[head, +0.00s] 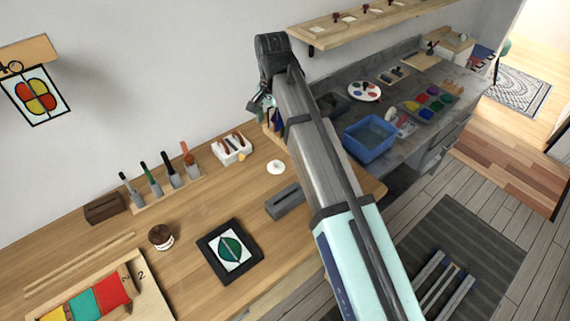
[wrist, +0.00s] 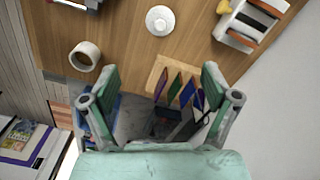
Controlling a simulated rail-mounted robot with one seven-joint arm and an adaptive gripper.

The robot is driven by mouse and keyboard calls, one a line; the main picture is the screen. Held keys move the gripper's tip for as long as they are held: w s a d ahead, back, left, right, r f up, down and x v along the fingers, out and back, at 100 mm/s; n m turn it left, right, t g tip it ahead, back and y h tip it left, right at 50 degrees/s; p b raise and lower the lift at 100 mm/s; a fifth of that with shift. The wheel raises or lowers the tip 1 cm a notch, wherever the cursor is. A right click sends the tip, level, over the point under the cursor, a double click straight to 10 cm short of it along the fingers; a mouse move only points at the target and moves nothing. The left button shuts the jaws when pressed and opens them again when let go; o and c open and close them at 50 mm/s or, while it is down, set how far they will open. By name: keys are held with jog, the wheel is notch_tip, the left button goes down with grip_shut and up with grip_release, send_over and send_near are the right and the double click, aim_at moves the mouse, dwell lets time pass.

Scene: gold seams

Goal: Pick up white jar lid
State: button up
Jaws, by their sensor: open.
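The white jar lid (head: 276,167) lies flat on the wooden worktop in the head view, left of my arm. It is round, with a small raised middle. It also shows in the wrist view, as a white disc (wrist: 160,20) near the top centre. My gripper (wrist: 158,82) is open and empty, with its green-padded fingers well apart. The lid lies beyond the fingertips and touches neither. In the head view my gripper (head: 262,104) hangs near the wall, above a rack that my arm partly hides.
A wooden rack of coloured pieces (wrist: 178,88) shows between my fingers. A cream ring (wrist: 85,56) lies to its left. A white tray with tools (head: 232,148) stands near the lid. A grey block (head: 285,201) lies below it. The wood around the lid is clear.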

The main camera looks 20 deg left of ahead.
aim_at(276, 162)
notch_tip(276, 162, down, 17)
jog(key=p, duration=0.4)
jog(key=shift+p, duration=0.4)
jog(key=c, duration=1)
